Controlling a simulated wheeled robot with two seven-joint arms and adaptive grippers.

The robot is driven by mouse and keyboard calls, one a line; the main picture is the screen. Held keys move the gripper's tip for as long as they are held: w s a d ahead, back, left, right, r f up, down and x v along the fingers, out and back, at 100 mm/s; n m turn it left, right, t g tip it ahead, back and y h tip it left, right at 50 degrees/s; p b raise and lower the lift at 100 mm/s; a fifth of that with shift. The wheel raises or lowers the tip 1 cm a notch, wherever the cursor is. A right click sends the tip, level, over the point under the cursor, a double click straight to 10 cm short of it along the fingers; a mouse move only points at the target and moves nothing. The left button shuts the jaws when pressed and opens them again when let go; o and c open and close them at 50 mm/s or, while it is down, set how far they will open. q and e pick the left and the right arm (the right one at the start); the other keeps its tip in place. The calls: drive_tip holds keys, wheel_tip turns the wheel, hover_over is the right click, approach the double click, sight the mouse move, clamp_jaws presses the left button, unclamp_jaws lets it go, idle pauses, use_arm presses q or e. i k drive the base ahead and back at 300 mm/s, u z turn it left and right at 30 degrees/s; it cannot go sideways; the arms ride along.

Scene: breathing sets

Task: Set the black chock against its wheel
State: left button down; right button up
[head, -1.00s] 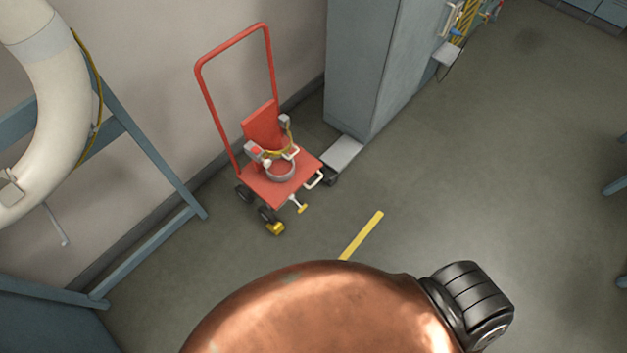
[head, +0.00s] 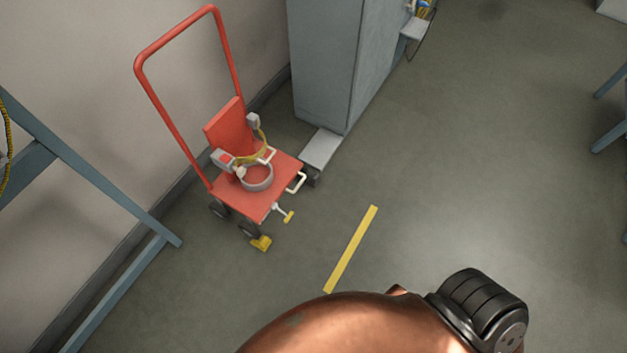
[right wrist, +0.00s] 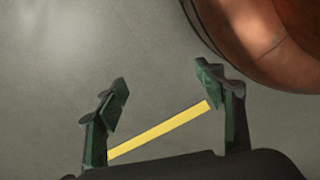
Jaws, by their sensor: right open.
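A red trolley (head: 275,187) with a tall red handle stands by the wall at the left in the head view. A yellow chock (head: 261,243) sits on the floor at its near front wheel (head: 248,229). A small dark shape (head: 312,178) shows at the trolley's right corner, beside a grey plate; I cannot tell whether it is a wheel, the black chock or both. My right gripper (right wrist: 160,82) is open and empty in the right wrist view, above bare floor and a yellow strip. It is apart from the trolley. My left gripper is not in view.
A grey cabinet (head: 325,65) stands behind the trolley with a pale grey plate (head: 320,150) at its foot. A yellow floor strip (head: 350,249) lies right of the trolley. A blue-grey frame (head: 90,180) leans at the left. The floor to the right is open.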

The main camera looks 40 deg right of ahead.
sight(310, 176)
drive_tip(key=z, duration=0.05)
drive_tip(key=k, duration=0.6)
drive_tip(key=z, duration=0.8)
drive_tip(key=i, duration=2)
drive_tip(key=u, duration=0.85)
